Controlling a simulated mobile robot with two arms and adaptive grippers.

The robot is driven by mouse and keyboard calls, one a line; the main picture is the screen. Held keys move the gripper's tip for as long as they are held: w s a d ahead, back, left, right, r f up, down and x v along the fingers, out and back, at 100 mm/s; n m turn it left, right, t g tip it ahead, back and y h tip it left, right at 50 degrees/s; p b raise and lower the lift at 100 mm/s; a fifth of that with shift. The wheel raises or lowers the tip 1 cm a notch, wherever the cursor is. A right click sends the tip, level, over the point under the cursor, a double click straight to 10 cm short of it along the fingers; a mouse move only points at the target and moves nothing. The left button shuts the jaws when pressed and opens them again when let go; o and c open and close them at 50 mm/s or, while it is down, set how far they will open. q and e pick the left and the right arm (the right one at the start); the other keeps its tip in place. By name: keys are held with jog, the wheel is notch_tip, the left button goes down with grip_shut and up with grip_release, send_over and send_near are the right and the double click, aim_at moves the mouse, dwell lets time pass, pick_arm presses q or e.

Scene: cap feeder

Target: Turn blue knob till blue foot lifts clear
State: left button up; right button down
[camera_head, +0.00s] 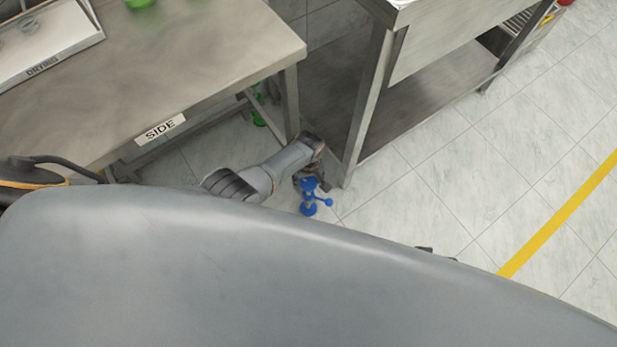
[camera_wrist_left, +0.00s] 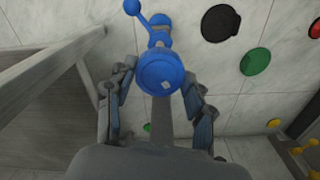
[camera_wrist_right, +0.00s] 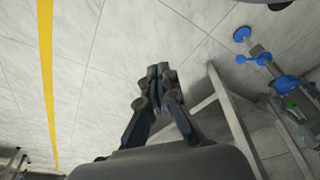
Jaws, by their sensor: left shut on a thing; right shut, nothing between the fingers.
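The blue knob (camera_wrist_left: 160,74) sits between the fingers of my left gripper (camera_wrist_left: 158,82) in the left wrist view, and the fingers are closed on its sides. In the head view my left gripper (camera_head: 308,182) is at the lower leg of the steel stand, with the blue foot (camera_head: 309,208) below it. The right wrist view shows the blue foot's disc (camera_wrist_right: 242,34) at the floor, with a side ball; I cannot tell whether it touches the floor. My right gripper (camera_wrist_right: 158,72) is shut and empty, off to the side.
A steel side table (camera_head: 200,80) stands left, with a green foot (camera_head: 259,105) beneath. A steel stand (camera_head: 440,100) with a lower shelf is close to my left gripper. The left wrist view shows black (camera_wrist_left: 220,22) and green (camera_wrist_left: 255,61) floor discs. Open floor lies right.

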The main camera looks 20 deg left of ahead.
pick_arm(q)
jog(key=n, duration=0.3)
jog(key=shift+s+n, duration=0.1)
jog(key=shift+n, duration=0.3)
jog(key=n, duration=0.6)
jog(key=shift+n, duration=0.4)
pick_arm(e)
jog(key=shift+s+f, duration=0.2)
jog(key=shift+f, duration=0.35)
jog(key=shift+s+f, duration=0.15)
jog(key=shift+f, duration=0.4)
pick_arm(q)
jog(key=shift+a+f+n, duration=0.1)
jog(key=shift+n, duration=0.2)
pick_arm(e)
jog(key=shift+w+r, duration=0.1)
jog(key=shift+r, duration=0.05)
pick_arm(q)
jog(key=o, duration=1.2)
jog(key=shift+c, duration=0.2)
